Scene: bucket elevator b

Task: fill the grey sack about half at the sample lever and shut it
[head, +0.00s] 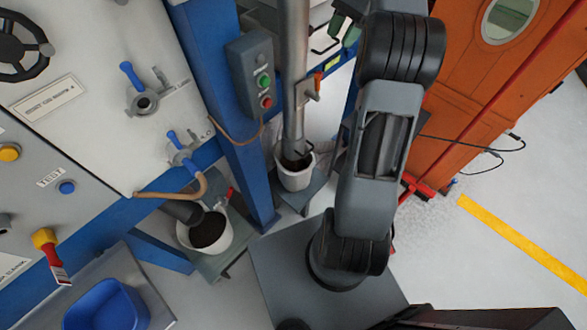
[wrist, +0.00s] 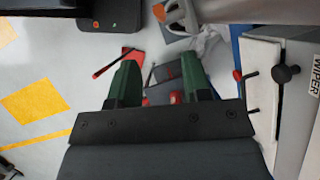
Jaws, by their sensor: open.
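My gripper (wrist: 160,64) is open, its two green fingers apart; it also shows at the top of the head view (head: 345,28). I see nothing clearly held between the fingers. A metal pipe (head: 294,60) carries an orange-handled lever (head: 317,84), but I cannot tell whether this is the sample lever. A white bucket (head: 297,178) with dark material stands at the pipe's lower end. I cannot clearly identify the grey sack in either view. Grey and red items (wrist: 166,80) lie beyond the fingers in the wrist view, partly hidden and too small to name.
Another white bucket (head: 207,247) with dark material stands under a dark spout. A control box (head: 256,78) hangs on a blue post (head: 215,70). A blue tub (head: 105,306) is at lower left. An orange door (head: 470,95) is right; the floor beside it (head: 480,265) is clear.

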